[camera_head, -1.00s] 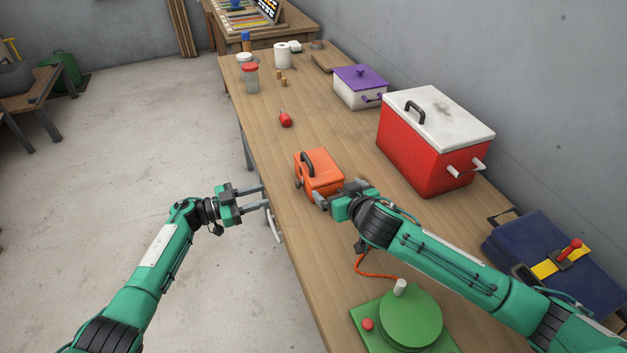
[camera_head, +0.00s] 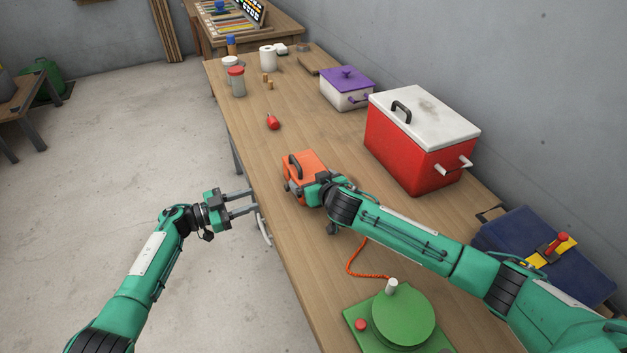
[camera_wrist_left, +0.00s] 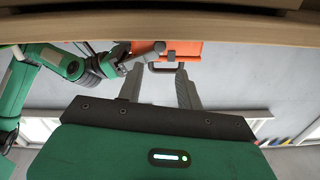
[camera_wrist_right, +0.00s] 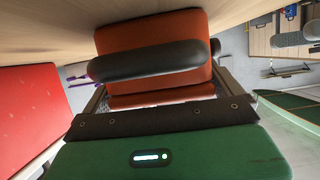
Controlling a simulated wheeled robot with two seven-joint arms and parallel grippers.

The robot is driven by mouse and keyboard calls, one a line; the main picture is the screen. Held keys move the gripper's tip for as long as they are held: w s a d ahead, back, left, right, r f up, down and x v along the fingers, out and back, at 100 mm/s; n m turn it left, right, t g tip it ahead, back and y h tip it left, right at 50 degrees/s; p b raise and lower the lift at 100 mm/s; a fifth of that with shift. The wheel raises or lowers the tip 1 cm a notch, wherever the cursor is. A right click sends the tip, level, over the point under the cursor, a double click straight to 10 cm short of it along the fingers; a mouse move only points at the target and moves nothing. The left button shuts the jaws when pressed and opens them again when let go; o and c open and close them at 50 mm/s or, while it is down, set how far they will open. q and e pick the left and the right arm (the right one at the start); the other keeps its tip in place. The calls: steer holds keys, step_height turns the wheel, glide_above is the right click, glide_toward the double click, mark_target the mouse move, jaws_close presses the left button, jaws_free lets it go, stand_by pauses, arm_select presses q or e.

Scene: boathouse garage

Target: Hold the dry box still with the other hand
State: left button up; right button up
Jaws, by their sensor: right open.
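The dry box is an orange case (camera_head: 308,160) with a black handle, on the workbench in the middle of the head view. My right gripper (camera_head: 306,191) is open at the box's near end. In the right wrist view the orange box (camera_wrist_right: 150,50) fills the space between its fingers, with the black handle in front; I cannot tell whether the fingers touch it. My left gripper (camera_head: 252,201) is open and empty, off the bench's left edge, apart from the box. The left wrist view shows the box (camera_wrist_left: 185,47) beyond its fingertips.
A red cooler (camera_head: 405,155) with a white lid stands to the right of the box. A red float (camera_head: 273,122) lies beyond it. A green round device (camera_head: 403,318) with an orange cord is at the near end. A blue toolbox (camera_head: 525,240) sits at right.

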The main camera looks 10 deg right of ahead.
steer(key=c, duration=0.6)
arm_select(q)
steer(key=shift+c, duration=0.7)
arm_select(e)
steer(key=shift+c, duration=1.1)
arm_select(q)
steer(key=shift+f+y, duration=0.25)
steer(key=shift+y, duration=0.05)
jaws_close()
steer(key=f+y, duration=0.1)
steer(key=s+f+m+y, duration=0.1)
steer(key=y, duration=0.1)
steer(key=shift+s+d+f+t, duration=0.1)
steer(key=shift+d+f+t, duration=0.05)
steer(key=shift+f+t, duration=0.15)
steer(key=s+d+r+m+t+y, duration=0.2)
steer(key=s+r+m, duration=0.4)
steer(key=s+r, duration=0.3)
steer(key=shift+s+r+t+y, duration=0.2)
steer(key=shift+r+t+y, duration=0.3)
steer(key=shift+t, duration=0.8)
